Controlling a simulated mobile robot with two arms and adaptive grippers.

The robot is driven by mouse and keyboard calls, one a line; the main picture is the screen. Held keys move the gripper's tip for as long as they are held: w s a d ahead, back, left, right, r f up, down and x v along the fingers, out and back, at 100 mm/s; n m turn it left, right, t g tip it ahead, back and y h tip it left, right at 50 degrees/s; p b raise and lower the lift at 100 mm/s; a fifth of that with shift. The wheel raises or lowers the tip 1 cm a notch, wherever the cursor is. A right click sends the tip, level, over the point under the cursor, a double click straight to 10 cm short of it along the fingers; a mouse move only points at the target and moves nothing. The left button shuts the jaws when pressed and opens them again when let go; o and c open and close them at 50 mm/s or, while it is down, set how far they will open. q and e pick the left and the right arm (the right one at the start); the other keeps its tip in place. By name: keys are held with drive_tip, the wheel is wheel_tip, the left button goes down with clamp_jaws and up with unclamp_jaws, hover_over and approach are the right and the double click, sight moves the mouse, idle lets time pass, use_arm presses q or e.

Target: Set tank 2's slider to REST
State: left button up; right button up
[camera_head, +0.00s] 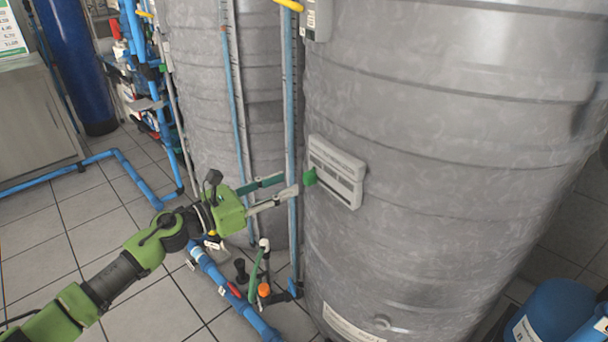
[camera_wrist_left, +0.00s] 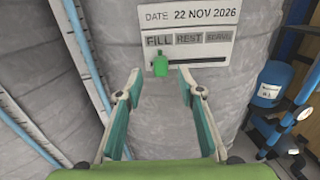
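The slider plate (camera_head: 338,175) is a pale panel on the large grey tank (camera_head: 440,120) at the right. In the left wrist view the plate (camera_wrist_left: 190,18) reads DATE 22 NOV 2026 above FILL, REST and a third, blurred label. The green slider knob (camera_wrist_left: 160,65) sits at the left end of the slot, under FILL. It also shows at the plate's left edge in the head view (camera_head: 309,177). My left gripper (camera_head: 290,185) is open, its fingertips (camera_wrist_left: 160,73) on either side of the knob and close to it; contact cannot be told. My right gripper is out of view.
A second grey tank (camera_head: 200,90) stands behind to the left. Vertical blue pipes (camera_head: 291,150) run between the tanks near my left gripper. Blue pipes and valves (camera_head: 215,268) lie on the tiled floor below. Blue vessels (camera_head: 555,310) stand at the lower right.

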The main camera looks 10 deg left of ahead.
sight(305, 176)
use_arm(q)
drive_tip(key=x, duration=0.7)
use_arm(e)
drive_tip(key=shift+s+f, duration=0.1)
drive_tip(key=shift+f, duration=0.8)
use_arm(q)
clamp_jaws()
